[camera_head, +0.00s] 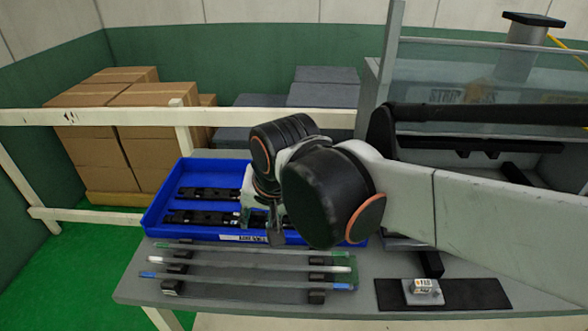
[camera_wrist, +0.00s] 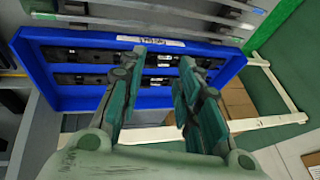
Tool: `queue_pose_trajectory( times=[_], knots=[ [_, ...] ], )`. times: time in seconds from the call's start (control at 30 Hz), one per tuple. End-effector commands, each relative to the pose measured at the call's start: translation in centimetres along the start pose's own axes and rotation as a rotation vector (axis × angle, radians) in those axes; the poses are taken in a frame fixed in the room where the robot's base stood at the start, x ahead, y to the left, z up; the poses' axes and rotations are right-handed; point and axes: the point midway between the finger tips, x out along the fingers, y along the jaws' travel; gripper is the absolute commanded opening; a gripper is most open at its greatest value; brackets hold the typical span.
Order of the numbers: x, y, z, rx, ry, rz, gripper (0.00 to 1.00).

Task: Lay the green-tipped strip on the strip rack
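The green-tipped strip (camera_head: 235,248) is a thin grey bar with green ends. It lies across the dark supports of the strip rack (camera_head: 173,287), at the back of a row with a white-tipped strip (camera_head: 235,264) and a blue-tipped strip (camera_head: 235,280) in front. My gripper (camera_head: 277,232) is behind and above the row, over the front part of the blue tray (camera_head: 153,215). In the wrist view my gripper (camera_wrist: 161,84) is open, with nothing between its fingers. Exact contact of the green-tipped strip with the supports is too small to tell.
The tray holds several black clips (camera_head: 200,218). A small box (camera_head: 424,287) sits on a dark mat (camera_head: 487,294) at the table's right. A glass-fronted machine (camera_head: 460,85) stands behind my arm. A white rail (camera_head: 80,117) and cartons (camera_head: 150,125) are beyond the table.

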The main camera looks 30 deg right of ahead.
Motion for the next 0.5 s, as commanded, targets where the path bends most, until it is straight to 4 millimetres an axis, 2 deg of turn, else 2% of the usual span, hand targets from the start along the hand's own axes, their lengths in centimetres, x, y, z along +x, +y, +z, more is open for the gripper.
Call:
queue_pose_trajectory(
  times=[0.1,0.2,0.33,0.5],
  knots=[
    [-1.1,1.0,1.4,-0.250,0.064,-0.036,0.31],
    [-1.7,1.6,2.1,-0.425,0.111,-0.050,0.31],
    [-2.1,1.9,2.6,-0.573,0.155,-0.057,0.31],
    [-2.2,2.1,2.8,-0.639,0.174,-0.057,0.31]
  ],
)
